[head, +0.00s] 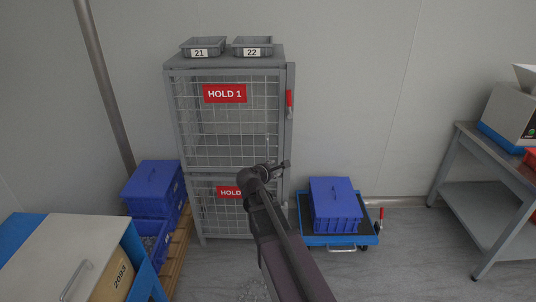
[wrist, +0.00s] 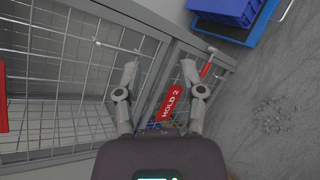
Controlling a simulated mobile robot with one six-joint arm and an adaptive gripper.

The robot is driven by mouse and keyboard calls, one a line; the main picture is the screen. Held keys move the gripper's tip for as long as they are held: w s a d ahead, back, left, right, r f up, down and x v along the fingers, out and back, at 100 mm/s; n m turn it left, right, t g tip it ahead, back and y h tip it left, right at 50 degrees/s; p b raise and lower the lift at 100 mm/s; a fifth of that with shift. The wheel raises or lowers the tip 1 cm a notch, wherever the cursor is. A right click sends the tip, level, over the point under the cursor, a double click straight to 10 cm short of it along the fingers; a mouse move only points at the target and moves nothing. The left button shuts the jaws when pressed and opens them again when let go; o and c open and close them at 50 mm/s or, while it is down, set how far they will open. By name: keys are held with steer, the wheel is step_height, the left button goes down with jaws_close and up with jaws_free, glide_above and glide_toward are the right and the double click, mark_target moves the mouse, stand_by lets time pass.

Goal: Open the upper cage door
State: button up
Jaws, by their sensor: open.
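The grey wire cage (head: 190,150) stands against the back wall. Its upper door (head: 215,125) carries a red HOLD 1 sign (head: 224,93) and looks shut. A red handle (head: 289,98) is at the upper door's right edge. The lower door bears a red sign, partly hidden by my arm in the head view; its HOLD 2 sign (wrist: 171,103) is readable in the wrist view. My gripper (head: 282,165) is in front of the cage, low and right, below the red handle. In the wrist view my gripper (wrist: 160,68) has its fingers apart, with nothing between them.
Grey bins 21 (head: 203,47) and 22 (head: 252,47) sit on the cage. A blue crate (head: 335,204) on a trolley (head: 369,230) stands to the right. Blue crates (head: 152,188) stand left, beside a cabinet (head: 70,250). A bench (head: 490,160) is far right. Some floor is free between trolley and bench.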

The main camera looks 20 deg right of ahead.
steer(key=w+a+f+n+t+b, duration=0.2)
steer(key=w+n+t+b, duration=0.4)
steer(key=n, duration=0.7)
steer(key=w+b, duration=0.2)
steer(key=w, duration=0.1)
steer(key=shift+w+f+y, duration=0.15)
steer(key=shift+w+y, duration=0.1)
steer(key=shift+y, duration=0.05)
steer(key=shift+w, duration=0.1)
steer(key=x, duration=1.3)
steer(key=shift+w+d, duration=0.2)
steer(key=shift+w, duration=0.05)
jaws_close()
